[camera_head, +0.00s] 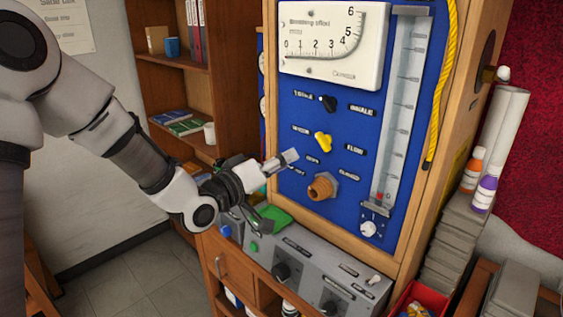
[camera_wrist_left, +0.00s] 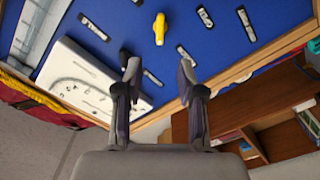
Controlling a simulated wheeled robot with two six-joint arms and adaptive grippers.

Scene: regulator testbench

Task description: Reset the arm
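My left gripper (camera_head: 278,190) reaches in from the left, in front of the blue panel (camera_head: 350,215). Its fingers are apart with nothing between them; the left wrist view also shows the open gripper (camera_wrist_left: 158,75). A yellow knob (camera_head: 322,141) sits on the panel, just right of and above the upper finger. It also shows beyond the fingertips in the left wrist view (camera_wrist_left: 160,28). A black knob (camera_head: 327,103) is above it and a brass fitting (camera_head: 322,187) below it. Any contact with the panel cannot be told. My right gripper is not in view.
A white dial gauge (camera_head: 335,45) and a clear vertical tube (camera_head: 402,110) are on the panel. A grey control box (camera_head: 300,270) juts out below. A wooden shelf (camera_head: 175,90) stands behind left. Bottles (camera_head: 485,190) and a red bin (camera_head: 415,297) are at the right.

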